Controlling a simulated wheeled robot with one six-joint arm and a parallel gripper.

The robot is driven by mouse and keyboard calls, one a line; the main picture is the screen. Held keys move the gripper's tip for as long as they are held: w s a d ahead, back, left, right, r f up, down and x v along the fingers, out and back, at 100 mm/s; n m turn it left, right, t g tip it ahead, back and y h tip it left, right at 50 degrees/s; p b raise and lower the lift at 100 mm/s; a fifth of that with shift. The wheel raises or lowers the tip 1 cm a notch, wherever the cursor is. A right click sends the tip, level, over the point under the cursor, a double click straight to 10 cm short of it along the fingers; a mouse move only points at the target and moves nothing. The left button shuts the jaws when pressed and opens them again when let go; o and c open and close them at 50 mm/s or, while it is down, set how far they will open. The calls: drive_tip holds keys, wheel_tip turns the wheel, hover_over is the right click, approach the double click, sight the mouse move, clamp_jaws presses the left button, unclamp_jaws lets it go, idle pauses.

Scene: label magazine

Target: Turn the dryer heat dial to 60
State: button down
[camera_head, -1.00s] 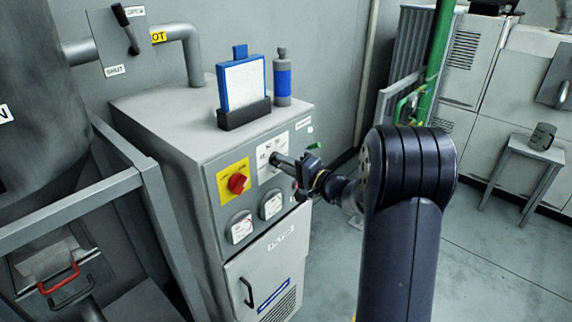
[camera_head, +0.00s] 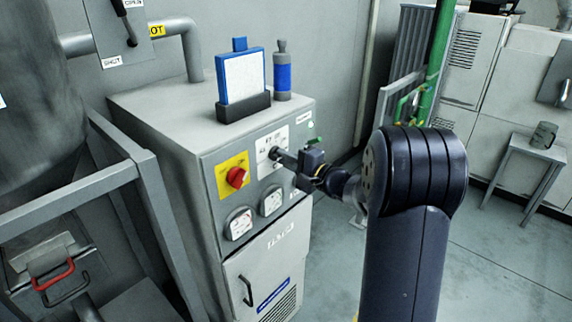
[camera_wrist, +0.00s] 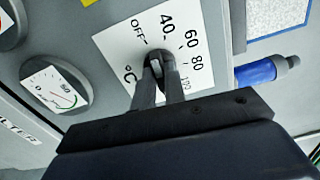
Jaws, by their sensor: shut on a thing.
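The dryer heat dial is a small dark knob (camera_wrist: 154,62) on a white plate (camera_wrist: 115,45) printed OFF, 40, 60, 80 and 100, with a °C mark. In the wrist view, the plate looks tilted and its lower part is hidden by my gripper. My gripper (camera_wrist: 157,67) is shut on the dial, with one dark finger on each side of it. In the head view, my gripper (camera_head: 279,157) reaches the plate from the right and hides most of the dial. I cannot tell exactly which number the dial points to.
On the grey dryer cabinet (camera_head: 160,105), a red knob (camera_head: 236,177) on a yellow plate and two round gauges (camera_head: 239,224) (camera_head: 271,201) sit close to the dial. A blue-framed filter panel (camera_head: 243,80) and a blue-banded bottle (camera_head: 282,75) stand on top. A grey frame (camera_head: 95,190) stands left.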

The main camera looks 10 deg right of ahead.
drive_tip(key=m+b, duration=0.1)
drive_tip(key=m, duration=0.1)
drive_tip(key=shift+f+m+b, duration=0.15)
drive_tip(key=shift+m+b, duration=0.15)
drive_tip(key=shift+m, duration=5.1)
drive_tip(key=c, duration=1.5)
unclamp_jaws()
drive_tip(key=shift+o, duration=0.2)
drive_tip(key=b+v, duration=0.2)
drive_tip(key=v, duration=0.8)
drive_tip(key=shift+s+d+b, duration=0.25)
drive_tip(key=shift+s+b, duration=0.05)
drive_tip(key=shift+b, duration=0.05)
